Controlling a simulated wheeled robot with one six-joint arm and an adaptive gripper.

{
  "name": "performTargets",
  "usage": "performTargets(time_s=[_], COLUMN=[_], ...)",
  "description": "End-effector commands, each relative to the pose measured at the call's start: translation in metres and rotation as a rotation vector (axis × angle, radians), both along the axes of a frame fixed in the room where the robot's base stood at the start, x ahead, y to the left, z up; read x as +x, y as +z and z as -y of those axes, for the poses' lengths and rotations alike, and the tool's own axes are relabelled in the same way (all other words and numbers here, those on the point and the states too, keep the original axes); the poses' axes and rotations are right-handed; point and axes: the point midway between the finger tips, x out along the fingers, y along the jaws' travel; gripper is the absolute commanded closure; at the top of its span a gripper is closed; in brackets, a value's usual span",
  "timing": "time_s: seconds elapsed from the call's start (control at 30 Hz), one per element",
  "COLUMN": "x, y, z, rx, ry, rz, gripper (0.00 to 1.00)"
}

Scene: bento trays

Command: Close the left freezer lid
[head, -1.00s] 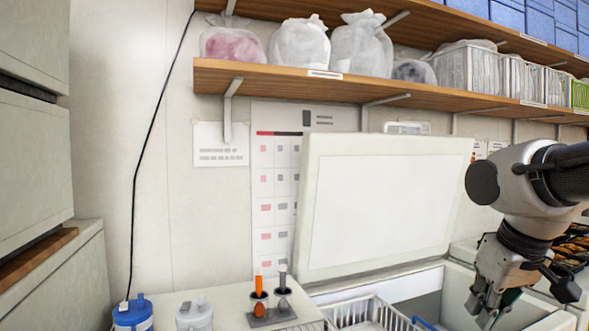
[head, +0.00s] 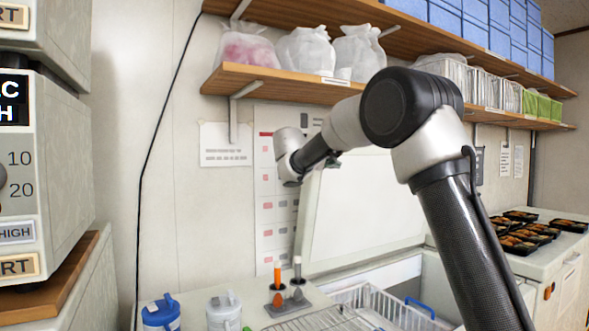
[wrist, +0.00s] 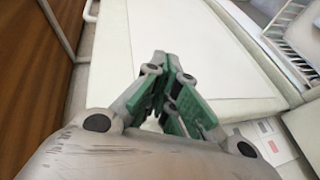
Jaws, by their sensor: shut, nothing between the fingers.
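The left freezer lid (head: 365,212) is a white panel standing open, leaning up near the wall at the back of the freezer. In the wrist view the lid (wrist: 215,50) fills the middle behind my fingers. My gripper (wrist: 165,65) has green finger pads pressed together and holds nothing. It is in front of the lid in that view; I cannot tell whether it touches. In the head view my wrist is at the lid's upper left corner, and my fingers are mostly hidden there. The freezer opening (head: 400,275) below shows a white wire basket (head: 375,302).
A wooden shelf (head: 285,82) with bags runs above the lid; it is close at the left in the wrist view (wrist: 35,80). Food trays (head: 525,236) lie on the right freezer top.

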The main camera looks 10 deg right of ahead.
Motion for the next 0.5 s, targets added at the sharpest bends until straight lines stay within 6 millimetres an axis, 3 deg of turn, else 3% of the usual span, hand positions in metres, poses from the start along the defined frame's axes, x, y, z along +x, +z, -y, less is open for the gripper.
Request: performTargets(time_s=[0.03, 0.1, 0.3, 0.4, 0.5], x=[0.032, 0.062, 0.111, 0.120, 0.128], y=[-0.007, -0.009, -0.024, -0.028, -0.029], z=[-0.031, -0.064, -0.139, -0.156, -0.158], rx=[-0.066, -0.138, -0.273, -0.302, -0.312], ry=[0.044, 0.094, 0.212, 0.240, 0.248], rz=[0.032, 0.085, 0.189, 0.215, 0.223], gripper=[1.00, 1.00, 1.00, 1.00, 1.00])
